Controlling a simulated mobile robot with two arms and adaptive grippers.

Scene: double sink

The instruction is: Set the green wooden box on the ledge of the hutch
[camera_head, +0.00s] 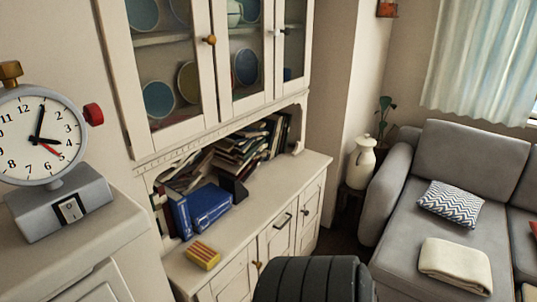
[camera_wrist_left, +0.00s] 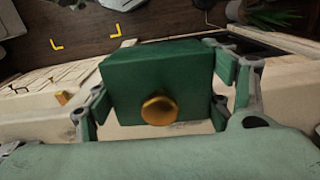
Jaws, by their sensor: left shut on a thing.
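The green wooden box (camera_wrist_left: 157,75), with a round gold knob (camera_wrist_left: 159,111) on one face, shows in the left wrist view. My left gripper (camera_wrist_left: 165,90) is shut on it, with a finger against each side. Pale furniture surfaces show behind the box, and I cannot tell how far it is from them. The hutch (camera_head: 210,130) stands in the middle of the head view, with glass doors above and its cream ledge (camera_head: 250,205) below. Neither gripper nor the green box shows in the head view. My right gripper is not in view.
Blue books (camera_head: 208,205) and a pile of books (camera_head: 235,150) fill the back of the ledge. A small yellow-and-red striped block (camera_head: 202,255) lies near its front left. The ledge's right front is clear. A clock scale (camera_head: 45,150) stands left; a grey sofa (camera_head: 430,220) is right.

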